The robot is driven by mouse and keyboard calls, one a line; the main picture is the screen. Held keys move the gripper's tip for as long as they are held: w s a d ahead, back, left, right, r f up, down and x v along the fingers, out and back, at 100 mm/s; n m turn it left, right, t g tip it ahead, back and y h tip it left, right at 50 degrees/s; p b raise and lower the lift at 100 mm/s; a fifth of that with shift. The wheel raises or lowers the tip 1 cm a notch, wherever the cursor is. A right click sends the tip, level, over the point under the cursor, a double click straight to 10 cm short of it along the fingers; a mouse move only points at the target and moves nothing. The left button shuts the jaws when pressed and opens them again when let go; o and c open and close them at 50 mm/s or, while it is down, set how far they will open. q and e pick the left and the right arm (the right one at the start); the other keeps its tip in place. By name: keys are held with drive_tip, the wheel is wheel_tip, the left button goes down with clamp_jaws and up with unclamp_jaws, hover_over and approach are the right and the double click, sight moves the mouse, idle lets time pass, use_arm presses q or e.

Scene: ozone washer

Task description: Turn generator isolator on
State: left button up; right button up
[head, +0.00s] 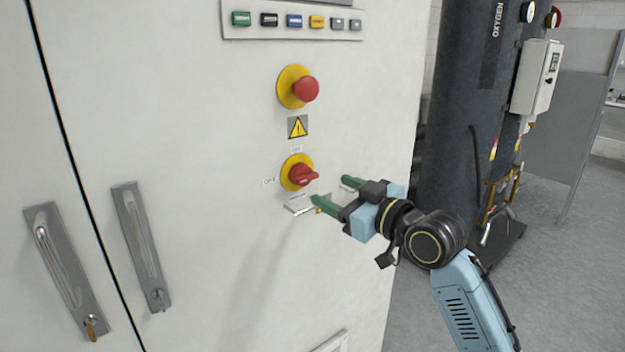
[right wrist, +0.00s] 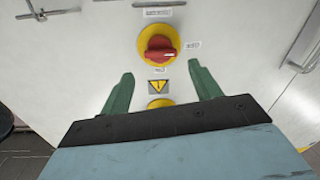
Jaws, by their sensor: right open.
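The generator isolator is a red rotary knob (head: 302,175) on a round yellow plate, on the white cabinet front (head: 230,230). Its handle points to the right in the head view. In the right wrist view the knob (right wrist: 160,50) shows ahead of the fingers, near the top middle. My right gripper (head: 330,190) is open, its green fingers just right of and slightly below the knob, apart from it. In the right wrist view the open gripper (right wrist: 160,85) has nothing between its fingertips. My left gripper is not in view.
A red mushroom button (head: 305,89) on a yellow plate sits above, with a warning sign (head: 298,127) between. Door handles (head: 66,270) are at left. A dark oxygen tank (head: 465,110) stands at right.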

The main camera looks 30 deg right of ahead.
sight(309, 180)
drive_tip(key=w, duration=0.5)
drive_tip(key=w+a, duration=0.1)
drive_tip(key=w, duration=0.1)
drive_tip(key=shift+w, duration=0.15)
drive_tip(key=shift+c, duration=0.3)
drive_tip(key=c, duration=0.7)
drive_tip(key=shift+r+m+p, duration=0.1)
drive_tip(key=shift+m+p, duration=0.8)
drive_tip(key=shift+p, duration=0.3)
drive_tip(key=m+p, duration=0.4)
drive_tip(key=shift+m+p, duration=0.3)
drive_tip(key=m+p, duration=0.2)
drive_tip(key=shift+a+m+t+h, duration=0.1)
drive_tip(key=shift+m+t+h, duration=0.2)
drive_tip(key=shift+m, duration=0.1)
drive_tip(key=m+p, duration=0.3)
drive_tip(key=m, duration=0.1)
drive_tip(key=shift+m+p, duration=0.3)
drive_tip(key=shift+p, duration=0.05)
drive_tip(key=m+p, duration=0.2)
drive_tip(key=m, duration=0.2)
drive_tip(key=shift+a+m+h+p, duration=0.1)
drive_tip(key=shift+m+h+p, duration=0.2)
drive_tip(key=shift+f+m, duration=0.2)
drive_tip(key=shift+m, duration=0.1)
